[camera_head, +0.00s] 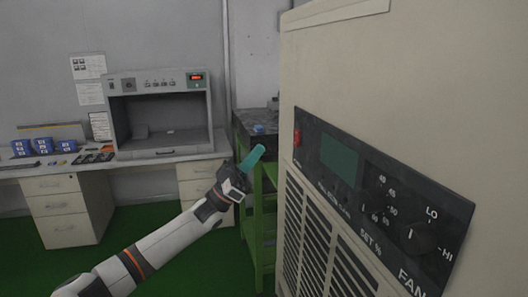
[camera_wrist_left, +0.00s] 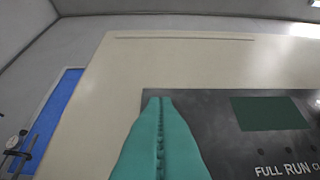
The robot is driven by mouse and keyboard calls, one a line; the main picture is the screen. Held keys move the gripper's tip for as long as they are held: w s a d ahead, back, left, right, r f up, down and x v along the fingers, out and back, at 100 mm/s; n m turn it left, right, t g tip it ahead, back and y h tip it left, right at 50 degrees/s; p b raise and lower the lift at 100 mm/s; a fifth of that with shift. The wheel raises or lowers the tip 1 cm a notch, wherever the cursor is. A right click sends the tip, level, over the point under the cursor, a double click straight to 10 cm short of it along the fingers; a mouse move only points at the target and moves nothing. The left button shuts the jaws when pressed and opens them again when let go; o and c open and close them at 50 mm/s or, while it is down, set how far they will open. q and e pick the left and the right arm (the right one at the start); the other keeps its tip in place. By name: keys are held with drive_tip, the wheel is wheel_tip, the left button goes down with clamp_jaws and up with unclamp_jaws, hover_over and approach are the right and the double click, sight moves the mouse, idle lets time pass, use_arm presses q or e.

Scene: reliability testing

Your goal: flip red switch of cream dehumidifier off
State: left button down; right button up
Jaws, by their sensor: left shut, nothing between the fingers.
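The cream dehumidifier (camera_head: 410,80) fills the right side of the head view, with a dark control panel (camera_head: 345,195) on its front. The red switch (camera_head: 297,137) sits at the panel's upper left end. My left gripper (camera_head: 257,152) has teal fingers, is shut and empty, and is left of the switch in the picture, apart from it. In the left wrist view the shut fingers (camera_wrist_left: 160,105) point at the panel's left end (camera_wrist_left: 215,105), and the red switch is hidden, apparently behind them. My right gripper is not in view.
The panel also carries a greenish display (camera_head: 339,158) and dial knobs (camera_head: 422,237). Behind my left arm are a green-framed stand (camera_head: 258,215), and a desk (camera_head: 65,185) with a grey cabinet (camera_head: 160,110) and blue boxes (camera_head: 30,147). The green floor is open at lower left.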

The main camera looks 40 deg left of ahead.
use_arm(q)
drive_tip(key=s+a+f+b, duration=0.1)
drive_tip(key=s+a+f, duration=0.2)
drive_tip(key=shift+s, duration=0.2)
